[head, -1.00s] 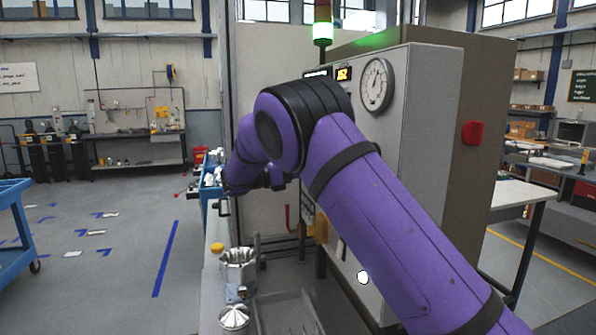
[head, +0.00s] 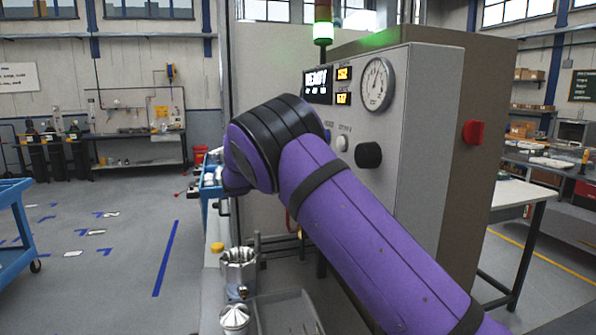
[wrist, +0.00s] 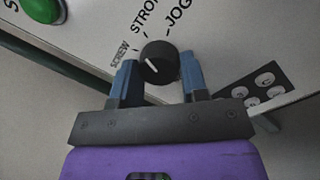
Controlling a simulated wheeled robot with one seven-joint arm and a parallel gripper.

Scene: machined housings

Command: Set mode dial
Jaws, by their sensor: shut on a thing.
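In the wrist view the black mode dial (wrist: 158,62) sits on the pale panel. In the head view my gripper and the dial are hidden behind my purple arm.
A green button (wrist: 43,8) is at the upper left in the wrist view, and a dark keypad (wrist: 262,88) is at the right. In the head view the machine cabinet (head: 432,150) carries a gauge (head: 377,85), a READY display (head: 317,86) and a black knob (head: 368,155).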

